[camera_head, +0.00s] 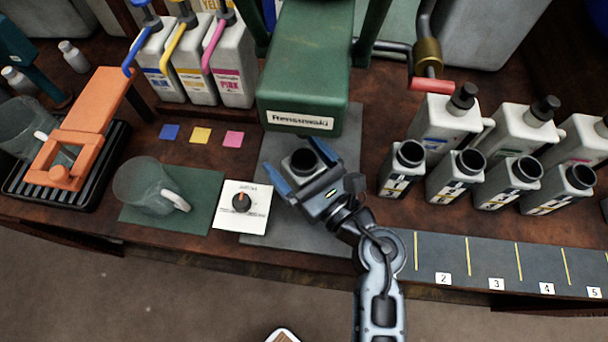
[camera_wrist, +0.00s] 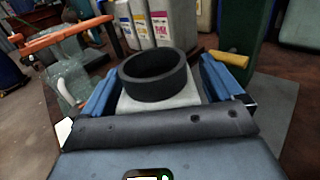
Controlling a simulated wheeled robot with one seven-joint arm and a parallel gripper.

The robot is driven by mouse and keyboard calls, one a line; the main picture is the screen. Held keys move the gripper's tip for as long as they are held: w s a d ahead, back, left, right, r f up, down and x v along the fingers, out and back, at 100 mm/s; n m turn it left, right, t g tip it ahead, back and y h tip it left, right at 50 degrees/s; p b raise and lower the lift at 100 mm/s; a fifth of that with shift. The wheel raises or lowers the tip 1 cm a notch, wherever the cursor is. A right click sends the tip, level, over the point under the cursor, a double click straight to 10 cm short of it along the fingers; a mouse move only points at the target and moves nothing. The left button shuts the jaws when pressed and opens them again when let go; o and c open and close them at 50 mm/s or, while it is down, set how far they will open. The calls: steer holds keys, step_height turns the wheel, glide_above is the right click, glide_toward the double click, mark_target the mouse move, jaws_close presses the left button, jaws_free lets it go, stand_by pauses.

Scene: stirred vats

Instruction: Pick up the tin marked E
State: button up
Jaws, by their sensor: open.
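A light grey tin with a black open collar (camera_head: 303,161) stands on the grey mat in front of the green machine. My gripper (camera_head: 300,170) is open, with one blue finger on either side of this tin. In the wrist view the tin's black collar and pale shoulder (camera_wrist: 155,104) sit between the two blue fingers, with a gap visible on the collar's sides. Its letter is hidden from both views. Several similar open-necked tins (camera_head: 402,170) stand in a row at the right; their label letters are too small to read.
The green machine (camera_head: 305,75) rises just behind the tin, with a red-handled crank (camera_head: 432,86) to its right. A dial card (camera_head: 241,207) and a clear jug (camera_head: 145,185) are to the left. Capped bottles (camera_head: 447,118) stand behind the tin row. Numbered bays (camera_head: 480,255) line the right front edge.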

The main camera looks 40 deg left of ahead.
steer(key=c, duration=1.2)
steer(key=shift+c, duration=0.9)
steer(key=shift+r, duration=0.15)
